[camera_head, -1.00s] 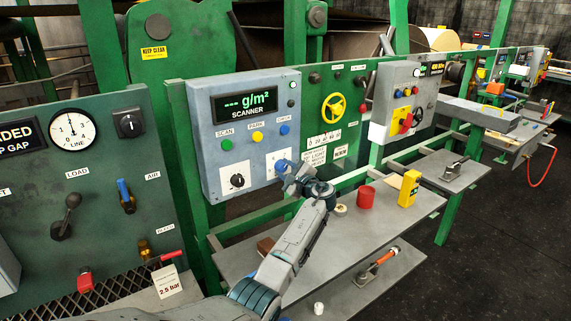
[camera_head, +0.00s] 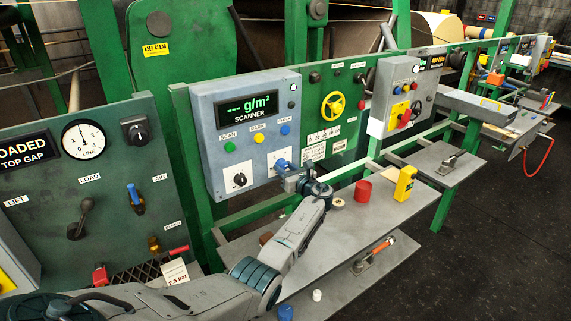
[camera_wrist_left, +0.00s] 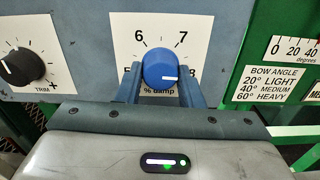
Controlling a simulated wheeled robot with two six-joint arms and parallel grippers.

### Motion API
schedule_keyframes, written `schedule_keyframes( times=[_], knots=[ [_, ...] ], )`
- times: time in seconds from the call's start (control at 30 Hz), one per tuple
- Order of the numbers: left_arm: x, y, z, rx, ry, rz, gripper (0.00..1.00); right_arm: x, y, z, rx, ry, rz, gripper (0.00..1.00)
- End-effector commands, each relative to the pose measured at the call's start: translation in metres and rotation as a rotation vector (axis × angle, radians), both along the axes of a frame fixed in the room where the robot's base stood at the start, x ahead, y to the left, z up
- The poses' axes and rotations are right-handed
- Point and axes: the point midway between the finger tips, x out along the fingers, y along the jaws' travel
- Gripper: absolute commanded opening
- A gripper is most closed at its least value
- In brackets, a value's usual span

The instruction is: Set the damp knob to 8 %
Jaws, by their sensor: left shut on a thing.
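The blue damp knob (camera_wrist_left: 160,66) is on a white dial plate (camera_wrist_left: 186,30) marked "% damp" in the left wrist view. Its white pointer line points to the right, toward a number partly hidden by a finger; 6 and 7 show above. My left gripper (camera_wrist_left: 161,92) has one finger on each side of the knob and is shut on it. In the head view, the gripper (camera_head: 287,171) is at the lower right of the grey scanner panel (camera_head: 208,150), and the knob is largely hard to make out. My right gripper is not in view.
The black trim knob (camera_wrist_left: 22,66) is left of the damp dial. A bow angle label (camera_wrist_left: 273,85) is on the green panel to the right.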

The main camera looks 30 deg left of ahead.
Motion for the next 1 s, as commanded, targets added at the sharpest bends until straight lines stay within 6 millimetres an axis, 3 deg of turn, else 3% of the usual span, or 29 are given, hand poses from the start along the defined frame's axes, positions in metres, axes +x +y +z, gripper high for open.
schedule_keyframes(
  times=[0.4,0.97,1.0],
  knots=[
    [-0.001,0.000,-0.001,0.073,0.181,-0.001,0.11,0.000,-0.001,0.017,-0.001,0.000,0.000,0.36],
    [-0.001,0.000,-0.002,0.083,0.207,0.000,0.11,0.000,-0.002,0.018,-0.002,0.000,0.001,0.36],
    [-0.001,0.000,-0.002,0.083,0.207,0.000,0.40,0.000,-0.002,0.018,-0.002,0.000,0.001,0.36]
  ],
)
